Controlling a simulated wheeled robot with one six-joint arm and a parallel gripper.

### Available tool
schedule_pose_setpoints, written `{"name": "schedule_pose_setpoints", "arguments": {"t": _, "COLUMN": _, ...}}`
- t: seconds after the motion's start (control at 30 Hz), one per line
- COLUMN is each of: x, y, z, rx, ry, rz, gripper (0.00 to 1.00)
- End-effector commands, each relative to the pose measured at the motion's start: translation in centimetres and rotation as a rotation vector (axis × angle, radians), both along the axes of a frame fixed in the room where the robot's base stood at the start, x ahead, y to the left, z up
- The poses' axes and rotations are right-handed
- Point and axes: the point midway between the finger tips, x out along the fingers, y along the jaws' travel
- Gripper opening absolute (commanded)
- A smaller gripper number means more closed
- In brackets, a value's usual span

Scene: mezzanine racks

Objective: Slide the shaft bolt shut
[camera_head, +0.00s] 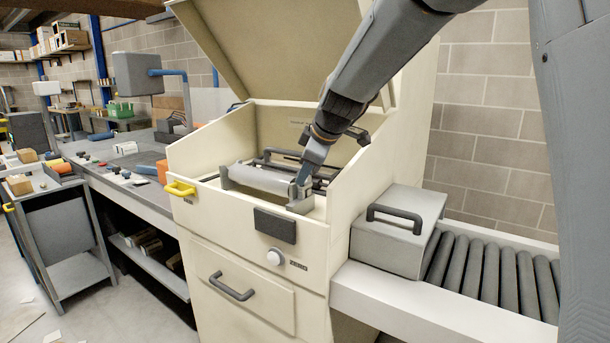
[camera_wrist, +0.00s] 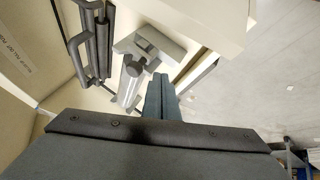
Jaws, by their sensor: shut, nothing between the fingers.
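A cream machine (camera_head: 225,222) stands open, its lid raised. In its bay a pale shaft or roll (camera_head: 262,180) lies between grey end brackets. In the wrist view a metal cylinder (camera_wrist: 130,82) runs up to a grey bracket (camera_wrist: 170,48) with a small dark latch piece (camera_wrist: 146,44), which looks like the shaft bolt. How far the bolt is slid I cannot tell. My gripper (camera_head: 301,184) reaches down at the shaft's right end. In the wrist view its fingers (camera_wrist: 161,80) are shut and empty, beside the cylinder and near the bracket; contact is unclear.
Dark bars (camera_wrist: 94,42) run along the back of the bay. The bay's side walls and raised lid (camera_head: 290,45) surround my arm. A yellow handle (camera_head: 180,188) sits at the front left. A grey box (camera_head: 398,232) and roller conveyor (camera_head: 490,272) stand right.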

Motion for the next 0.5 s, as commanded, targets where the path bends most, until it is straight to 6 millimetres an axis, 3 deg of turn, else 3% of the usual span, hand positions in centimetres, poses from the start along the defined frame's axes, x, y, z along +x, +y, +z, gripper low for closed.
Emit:
{"name": "schedule_pose_setpoints", "arguments": {"t": 0.3, "x": -3.6, "y": -1.4, "z": 5.0, "rx": 0.001, "ry": -0.004, "rz": 0.002, "gripper": 0.00}}
{"name": "schedule_pose_setpoints", "arguments": {"t": 0.5, "x": -5.1, "y": -2.3, "z": 7.3, "rx": 0.001, "ry": -0.001, "rz": -0.001, "gripper": 0.00}}
